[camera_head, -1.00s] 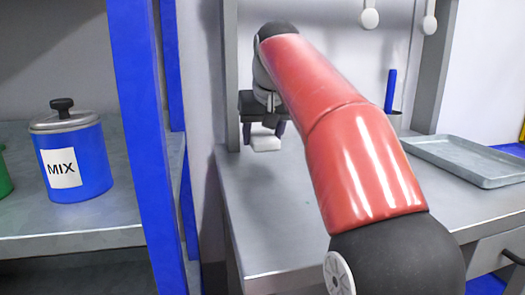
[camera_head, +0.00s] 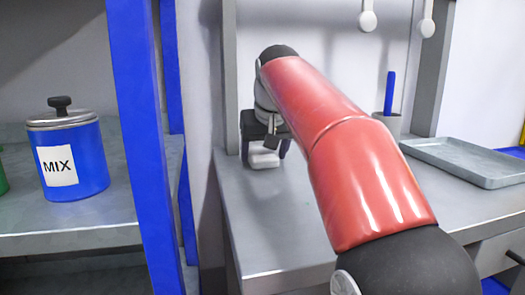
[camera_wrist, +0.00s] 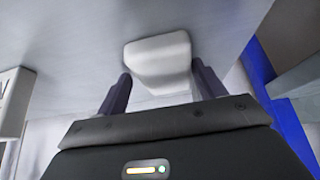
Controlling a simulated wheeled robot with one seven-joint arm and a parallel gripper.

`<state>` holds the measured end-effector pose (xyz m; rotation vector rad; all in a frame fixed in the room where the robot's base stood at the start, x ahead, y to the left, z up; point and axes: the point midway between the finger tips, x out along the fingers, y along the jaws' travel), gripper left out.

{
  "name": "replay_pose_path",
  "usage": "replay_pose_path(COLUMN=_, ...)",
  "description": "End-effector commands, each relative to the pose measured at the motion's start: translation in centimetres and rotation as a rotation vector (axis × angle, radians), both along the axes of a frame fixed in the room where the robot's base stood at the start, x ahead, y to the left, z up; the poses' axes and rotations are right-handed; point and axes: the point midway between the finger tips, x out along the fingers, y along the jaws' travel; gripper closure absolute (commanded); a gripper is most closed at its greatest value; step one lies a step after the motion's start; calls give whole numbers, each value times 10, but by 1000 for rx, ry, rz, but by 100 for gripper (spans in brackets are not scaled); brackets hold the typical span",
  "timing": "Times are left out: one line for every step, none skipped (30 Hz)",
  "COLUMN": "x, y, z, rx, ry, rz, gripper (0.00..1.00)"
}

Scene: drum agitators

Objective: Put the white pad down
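The white pad (camera_head: 263,158) is a small pale block at the back left of the grey counter, under my gripper (camera_head: 265,150), which points down. In the wrist view the white pad (camera_wrist: 160,55) sits at the fingertips, between the two dark fingers of my gripper (camera_wrist: 161,72). The fingers look shut on its two sides. The pad is at or very close to the counter top (camera_head: 270,215); whether it touches is hard to tell. Part of the pad's upper side is hidden by the gripper in the head view.
A grey tray (camera_head: 470,161) lies on the counter's right side. A holder with a blue rod (camera_head: 390,92) stands at the back. A blue post (camera_head: 145,150) and a shelf with a blue MIX pot (camera_head: 75,165) are on the left. The counter's front left is clear.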

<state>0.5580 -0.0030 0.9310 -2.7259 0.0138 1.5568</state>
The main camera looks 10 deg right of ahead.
Motion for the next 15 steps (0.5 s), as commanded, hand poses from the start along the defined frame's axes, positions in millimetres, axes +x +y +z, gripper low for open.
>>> replay_pose_path(x=1, y=5, z=-8, rx=4, ry=21, rz=11, gripper=24)
replay_pose_path(x=0, y=5, z=-8, rx=5, ry=21, rz=11, gripper=24)
replay_pose_path(x=1, y=6, z=-9, rx=5, ry=22, rz=12, gripper=24)
replay_pose_path(x=1, y=6, z=-9, rx=5, ry=23, rz=13, gripper=24)
replay_pose_path(x=1, y=6, z=-10, rx=5, ry=24, rz=13, gripper=24)
replay_pose_path(x=1, y=7, z=-10, rx=5, ry=24, rz=15, gripper=24)
replay_pose_path(x=1, y=7, z=-10, rx=6, ry=25, rz=15, gripper=24)
replay_pose_path(x=1, y=7, z=-10, rx=6, ry=25, rz=16, gripper=24)
replay_pose_path(x=1, y=8, z=-10, rx=6, ry=26, rz=17, gripper=24)
replay_pose_path(x=1, y=8, z=-9, rx=6, ry=26, rz=17, gripper=24)
replay_pose_path(x=1, y=8, z=-7, rx=7, ry=26, rz=18, gripper=24)
replay_pose_path(x=1, y=8, z=-4, rx=7, ry=26, rz=19, gripper=24)
replay_pose_path(x=1, y=9, z=0, rx=7, ry=25, rz=19, gripper=24)
replay_pose_path(x=0, y=9, z=2, rx=7, ry=24, rz=19, gripper=24)
replay_pose_path(x=-4, y=8, z=8, rx=7, ry=23, rz=19, gripper=24)
